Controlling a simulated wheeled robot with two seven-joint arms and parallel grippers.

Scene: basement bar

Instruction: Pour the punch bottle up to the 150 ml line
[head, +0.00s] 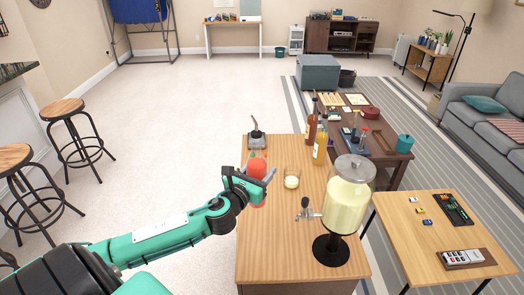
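My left gripper (262,182) is over the left part of the wooden table, with its fingers around a red bottle-like thing (257,166), which I take for the punch bottle. Its red body shows above and below the fingers and looks about upright. A clear glass (292,177) with some pale yellow liquid low in it stands just right of the gripper, apart from the red bottle. No 150 ml line can be made out on the glass at this size. My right gripper is not in view.
A dispenser (346,200) of pale yellow liquid on a black stand, with its tap (306,210) toward the glass, stands at the right. An orange bottle (320,148) and a darker bottle (311,126) stand behind. A grey item (257,141) sits at the back left. The table's front left is clear.

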